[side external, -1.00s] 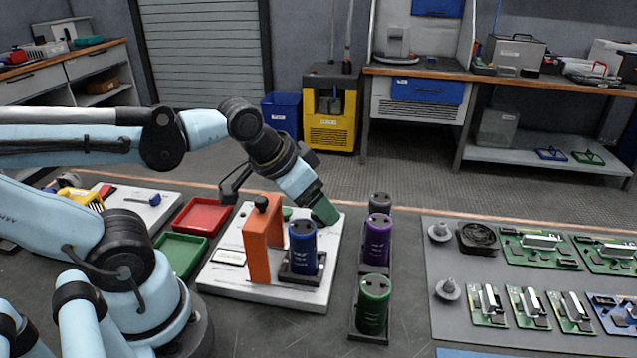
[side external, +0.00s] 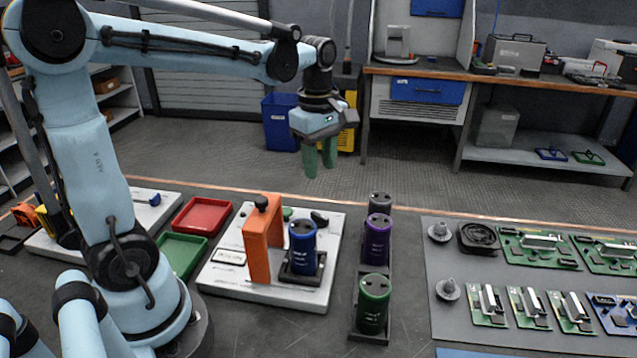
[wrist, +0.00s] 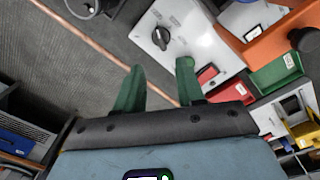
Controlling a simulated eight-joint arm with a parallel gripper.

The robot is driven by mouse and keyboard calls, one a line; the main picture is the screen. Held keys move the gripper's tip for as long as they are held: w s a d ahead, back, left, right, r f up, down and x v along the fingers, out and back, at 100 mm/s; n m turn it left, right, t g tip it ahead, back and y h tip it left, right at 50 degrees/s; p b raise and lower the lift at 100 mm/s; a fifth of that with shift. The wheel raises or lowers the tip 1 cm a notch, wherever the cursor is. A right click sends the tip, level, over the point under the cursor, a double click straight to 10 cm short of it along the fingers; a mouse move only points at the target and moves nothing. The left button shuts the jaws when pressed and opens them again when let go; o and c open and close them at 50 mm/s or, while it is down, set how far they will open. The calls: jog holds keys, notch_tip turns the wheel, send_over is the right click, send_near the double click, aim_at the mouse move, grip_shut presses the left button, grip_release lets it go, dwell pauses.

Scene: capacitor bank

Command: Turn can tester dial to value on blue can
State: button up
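The tester is a white board (side external: 220,278) with an orange upright frame (side external: 262,240) on it. A blue can (side external: 303,250) stands upright in a black holder on the board; its printed value is too small to read. The black dial knob (side external: 320,217) sits at the board's far right corner, behind the can. It also shows in the wrist view (wrist: 161,38), with markings around it that I cannot read. My gripper (side external: 319,174) hangs high above and behind the board, green fingers pointing down. In the wrist view the fingers (wrist: 160,65) are apart with nothing between them.
Purple (side external: 377,240) and green (side external: 374,305) cans stand right of the board, with another dark can behind. Red (side external: 205,216) and green (side external: 180,253) trays lie left. A grey mat (side external: 450,325) with circuit boards is at the right.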

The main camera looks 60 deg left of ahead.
aim_at(320, 215)
jog(key=shift+n, duration=0.7)
jog(key=f, duration=1.2)
jog(key=shift+w+a+f, duration=0.15)
jog(key=shift+w+a, duration=0.05)
jog(key=shift+a, duration=0.1)
grip_shut()
